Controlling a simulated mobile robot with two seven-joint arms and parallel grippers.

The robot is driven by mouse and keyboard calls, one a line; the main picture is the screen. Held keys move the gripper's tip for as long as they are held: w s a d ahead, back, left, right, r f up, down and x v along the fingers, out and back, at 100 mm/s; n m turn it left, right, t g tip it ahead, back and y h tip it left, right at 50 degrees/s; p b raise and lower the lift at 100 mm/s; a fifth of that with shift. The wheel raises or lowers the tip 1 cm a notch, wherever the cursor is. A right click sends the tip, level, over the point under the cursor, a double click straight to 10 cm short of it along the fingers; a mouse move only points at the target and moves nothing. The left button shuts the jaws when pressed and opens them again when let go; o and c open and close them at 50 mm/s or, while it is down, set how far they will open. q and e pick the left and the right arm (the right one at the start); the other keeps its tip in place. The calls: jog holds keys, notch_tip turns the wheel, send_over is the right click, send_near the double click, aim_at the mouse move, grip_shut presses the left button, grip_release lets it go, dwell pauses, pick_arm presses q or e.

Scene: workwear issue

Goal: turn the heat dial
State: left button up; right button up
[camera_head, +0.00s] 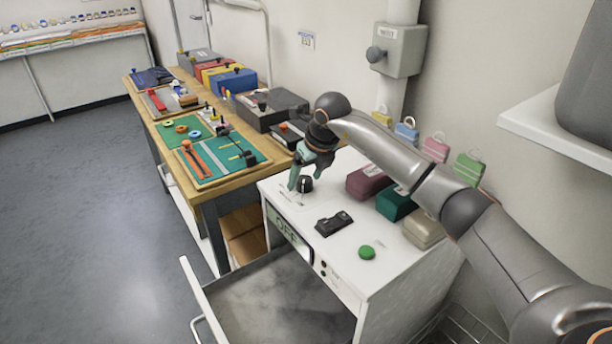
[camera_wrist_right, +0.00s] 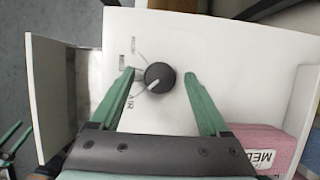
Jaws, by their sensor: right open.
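The heat dial (camera_head: 305,184) is a round black knob on top of the white cabinet (camera_head: 385,262), near its far left corner. In the right wrist view the dial (camera_wrist_right: 160,76) has a pale pointer line aimed down and left, with printed marks on its left side. My right gripper (camera_head: 298,180) is open at the dial. In the wrist view its green fingers (camera_wrist_right: 160,84) stand one on each side of the knob, with a gap to it on both sides.
A black switch block (camera_head: 334,223) and a green button (camera_head: 367,252) sit on the cabinet top. Maroon (camera_head: 368,182), teal and beige packs line its back edge. An open drawer (camera_head: 275,300) juts out in front. A wooden workbench (camera_head: 222,187) with mats and tools stands left.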

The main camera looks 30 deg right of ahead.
grip_shut()
dwell(0.5)
jog(key=shift+m, duration=0.4)
jog(key=shift+r+m+h, duration=0.1)
jog(key=shift+m+h, duration=0.3)
jog(key=shift+m, duration=0.2)
jog(key=shift+a+m+h+p, duration=0.1)
jog(key=shift+m+h+p, duration=0.25)
jog(key=shift+m, duration=0.45)
jog(key=m, duration=0.2)
jog(key=m+h, duration=0.1)
jog(key=m, duration=0.1)
jog(key=shift+w+a+g+h, duration=0.1)
jog(key=shift+g+h, duration=0.15)
jog(key=shift+g, duration=0.05)
jog(key=m+g+h, duration=0.1)
jog(key=m, duration=0.2)
jog(key=shift+m, duration=0.6)
